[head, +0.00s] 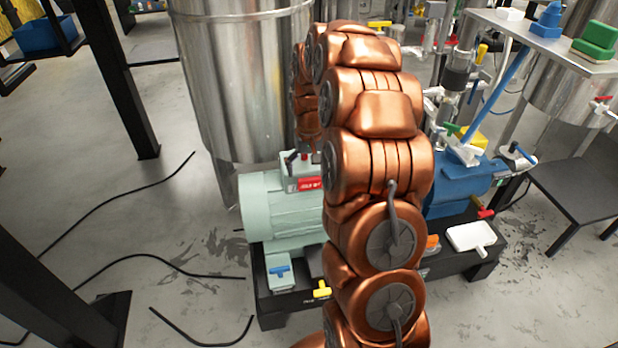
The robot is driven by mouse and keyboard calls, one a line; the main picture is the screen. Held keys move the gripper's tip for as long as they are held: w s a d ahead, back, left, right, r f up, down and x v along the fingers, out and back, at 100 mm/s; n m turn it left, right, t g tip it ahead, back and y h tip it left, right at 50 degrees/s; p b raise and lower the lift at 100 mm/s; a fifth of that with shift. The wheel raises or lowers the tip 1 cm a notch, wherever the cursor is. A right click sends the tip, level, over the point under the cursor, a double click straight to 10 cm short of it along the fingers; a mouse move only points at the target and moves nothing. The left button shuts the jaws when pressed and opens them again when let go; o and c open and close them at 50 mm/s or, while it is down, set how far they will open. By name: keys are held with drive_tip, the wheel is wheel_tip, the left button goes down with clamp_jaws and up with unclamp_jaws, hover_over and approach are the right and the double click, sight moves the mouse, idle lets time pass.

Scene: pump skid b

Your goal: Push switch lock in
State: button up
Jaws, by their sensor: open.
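A pale green motor (275,212) carries a grey-green switch box (297,170) on its top. A red label (310,184) with white lettering is on the front of the box. A small red part shows on top of the box, close to the dark fingers of my gripper (299,157). My copper arm arches up and comes down behind itself to this box. The gripper is small and mostly hidden by the arm, and it is open. I cannot tell the switch lock apart clearly or whether a finger touches it.
A large steel tank (245,80) stands right behind the motor. A blue pump (465,190) is to the right on the black skid (290,300). A blue-handled box (280,275) and a yellow handle (321,289) are at the front. Black cables (185,258) lie on the floor at left.

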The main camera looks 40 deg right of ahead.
sight(309, 177)
wheel_tip(309, 177, up, 8)
drive_tip(key=shift+f, duration=0.2)
drive_tip(key=shift+r, duration=0.1)
